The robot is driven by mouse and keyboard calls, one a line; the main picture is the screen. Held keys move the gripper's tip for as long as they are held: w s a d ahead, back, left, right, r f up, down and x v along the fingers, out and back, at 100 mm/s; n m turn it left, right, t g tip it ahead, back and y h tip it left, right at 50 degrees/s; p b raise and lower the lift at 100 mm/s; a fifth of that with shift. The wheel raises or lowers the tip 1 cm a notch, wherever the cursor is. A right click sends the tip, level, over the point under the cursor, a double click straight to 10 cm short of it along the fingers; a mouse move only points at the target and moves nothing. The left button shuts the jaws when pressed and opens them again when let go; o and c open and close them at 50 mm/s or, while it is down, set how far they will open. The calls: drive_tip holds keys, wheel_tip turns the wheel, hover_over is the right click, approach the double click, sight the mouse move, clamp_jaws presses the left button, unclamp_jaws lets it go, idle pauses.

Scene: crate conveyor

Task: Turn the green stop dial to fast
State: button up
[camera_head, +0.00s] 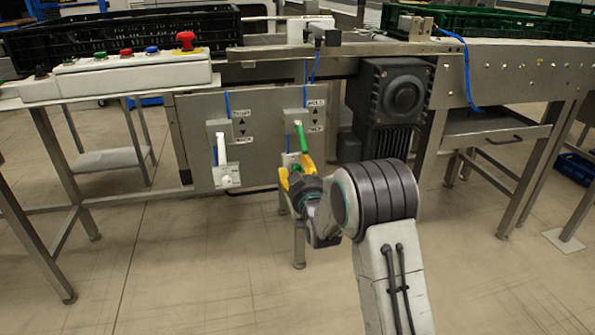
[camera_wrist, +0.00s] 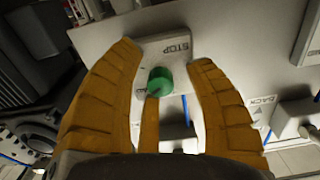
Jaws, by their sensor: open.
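In the head view a green part (camera_head: 302,138) shows on the grey panel, just above my gripper (camera_head: 296,172). In the wrist view my gripper (camera_wrist: 164,58) is open, with one yellow finger left and one right of the dial. A narrow yellow piece reaches up to the dial's lower edge. I cannot tell whether the fingers touch the dial. The speed marking is not readable, so its setting is unclear.
A similar white lever (camera_head: 221,150) is on the panel (camera_head: 258,128) to the left. A dark motor (camera_head: 400,92) sits right of the panel. A button box (camera_head: 130,72) with a red knob is upper left. The floor in front is clear.

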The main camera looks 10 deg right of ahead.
clamp_jaws()
idle(0.4)
drive_tip(key=shift+f+m, duration=0.1)
drive_tip(key=shift+m, duration=0.4)
idle(0.4)
drive_tip(key=m, duration=1)
drive_tip(key=shift+a+m, duration=0.1)
drive_tip(key=shift+m, duration=0.5)
drive_tip(key=shift+c, duration=1.7)
unclamp_jaws()
drive_tip(key=shift+a, duration=0.1)
drive_tip(key=o, duration=0.3)
